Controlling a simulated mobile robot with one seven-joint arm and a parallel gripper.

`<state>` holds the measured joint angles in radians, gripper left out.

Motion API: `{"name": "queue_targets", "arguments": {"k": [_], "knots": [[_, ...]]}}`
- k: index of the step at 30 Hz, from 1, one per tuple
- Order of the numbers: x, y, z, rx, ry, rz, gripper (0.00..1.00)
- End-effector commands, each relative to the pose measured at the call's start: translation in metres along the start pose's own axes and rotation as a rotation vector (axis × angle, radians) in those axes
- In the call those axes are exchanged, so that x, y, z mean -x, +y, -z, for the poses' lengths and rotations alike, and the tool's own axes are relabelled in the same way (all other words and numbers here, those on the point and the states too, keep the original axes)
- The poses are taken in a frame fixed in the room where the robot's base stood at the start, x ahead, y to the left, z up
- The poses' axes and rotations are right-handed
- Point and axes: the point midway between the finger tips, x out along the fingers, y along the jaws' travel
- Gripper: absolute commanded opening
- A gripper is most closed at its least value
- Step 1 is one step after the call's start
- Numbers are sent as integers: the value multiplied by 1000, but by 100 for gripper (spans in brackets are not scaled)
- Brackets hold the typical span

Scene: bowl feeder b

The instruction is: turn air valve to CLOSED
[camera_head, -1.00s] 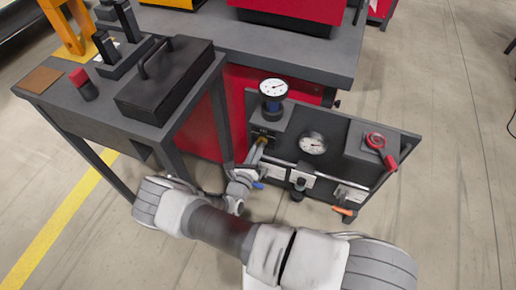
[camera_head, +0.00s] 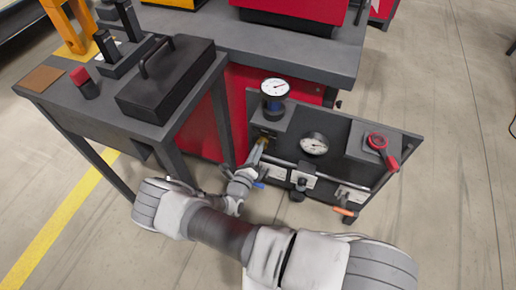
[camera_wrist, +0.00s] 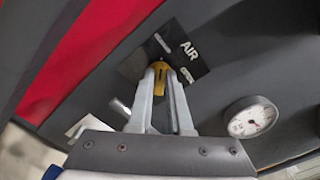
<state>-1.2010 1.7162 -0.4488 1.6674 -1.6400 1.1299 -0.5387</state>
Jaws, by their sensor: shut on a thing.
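The air valve has a yellow handle (camera_wrist: 159,70) on a dark panel, beside a black plate marked AIR (camera_wrist: 186,48). In the wrist view my gripper (camera_wrist: 160,78) has its two grey fingers on either side of the yellow handle, shut on it. The fingertips hide part of the handle, and the small labels on the plate are too blurred to read. In the head view my gripper (camera_head: 256,150) reaches the left end of the panel (camera_head: 345,135), below the gauge with the blue body. The handle is mostly hidden there.
A round gauge (camera_wrist: 251,117) sits right of my gripper; it also shows in the head view (camera_head: 314,144). An upright gauge (camera_head: 275,89) stands above the valve. A red lever (camera_head: 382,147) and an orange handle (camera_head: 345,211) are farther right. A grey table (camera_head: 120,115) stands left of my arm.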

Motion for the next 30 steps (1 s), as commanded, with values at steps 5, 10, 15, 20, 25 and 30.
{"name": "queue_targets", "arguments": {"k": [5, 10, 15, 20, 25, 30], "knots": [[1, 1, 0, 2, 1, -2, 25], [1, 0, 0, 1, 0, -1, 48], [0, 0, 0, 0, 0, -1, 48], [5, 0, -1, 0, 0, -2, 48], [30, -1, -2, 1, -1, -4, 48], [72, -1, -2, 1, -2, -5, 48]]}}
